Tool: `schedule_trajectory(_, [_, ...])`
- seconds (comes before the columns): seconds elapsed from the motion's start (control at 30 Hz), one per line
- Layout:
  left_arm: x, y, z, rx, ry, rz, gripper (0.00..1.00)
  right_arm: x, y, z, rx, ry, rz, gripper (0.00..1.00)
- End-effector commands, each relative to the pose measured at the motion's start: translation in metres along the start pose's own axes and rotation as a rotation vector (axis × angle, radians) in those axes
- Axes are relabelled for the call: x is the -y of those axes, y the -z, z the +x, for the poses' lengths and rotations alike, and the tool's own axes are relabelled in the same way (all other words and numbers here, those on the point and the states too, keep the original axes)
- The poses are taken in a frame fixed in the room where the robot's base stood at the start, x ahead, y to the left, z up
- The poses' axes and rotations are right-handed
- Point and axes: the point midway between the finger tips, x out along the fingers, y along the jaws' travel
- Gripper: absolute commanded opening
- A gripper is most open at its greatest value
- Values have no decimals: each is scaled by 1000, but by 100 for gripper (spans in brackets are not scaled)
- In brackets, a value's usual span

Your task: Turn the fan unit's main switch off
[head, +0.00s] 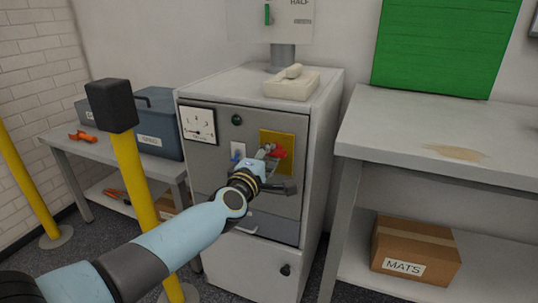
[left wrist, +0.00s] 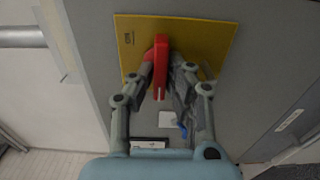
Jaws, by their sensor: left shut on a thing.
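The fan unit (head: 245,272) is a grey cabinet with a dark front panel. Its main switch is a red handle (head: 279,152) on a yellow plate (head: 289,139), and both also show in the left wrist view, the red handle (left wrist: 160,60) on the yellow plate (left wrist: 205,32). My left gripper (head: 267,154) is at the panel, and in the left wrist view its fingers (left wrist: 162,72) are shut on the red handle, one on each side. In that view the handle points along the picture's vertical. The fingers hide part of the handle. My right gripper does not show.
Yellow posts (head: 137,180) with dark tops stand at the left. A workbench (head: 430,140) stands close at the right, a cardboard box (head: 415,250) below.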

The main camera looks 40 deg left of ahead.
Motion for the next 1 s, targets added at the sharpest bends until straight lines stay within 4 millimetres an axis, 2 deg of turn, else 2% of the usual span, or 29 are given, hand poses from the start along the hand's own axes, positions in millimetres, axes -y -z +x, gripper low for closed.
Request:
schedule_trajectory(0.03, [2, 0, -1, 0, 4, -2, 0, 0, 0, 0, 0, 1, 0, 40])
schedule_trajectory(0.07, [2, 0, -1, 0, 4, -3, 17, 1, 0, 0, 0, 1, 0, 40])
schedule_trajectory(0.2, [2, 0, -1, 0, 3, -1, 35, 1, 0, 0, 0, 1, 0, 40])
schedule_trajectory(0.47, [1, 0, -1, 0, 1, 0, 36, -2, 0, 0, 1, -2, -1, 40])
schedule_trajectory(0.57, [1, 0, -8, 0, 2, 0, 36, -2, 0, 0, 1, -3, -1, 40])
schedule_trajectory(0.67, [2, 0, -23, 0, 3, 0, 36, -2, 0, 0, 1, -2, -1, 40])
schedule_trajectory(1.0, [2, 0, -96, 0, 4, -1, 36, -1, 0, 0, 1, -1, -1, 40])
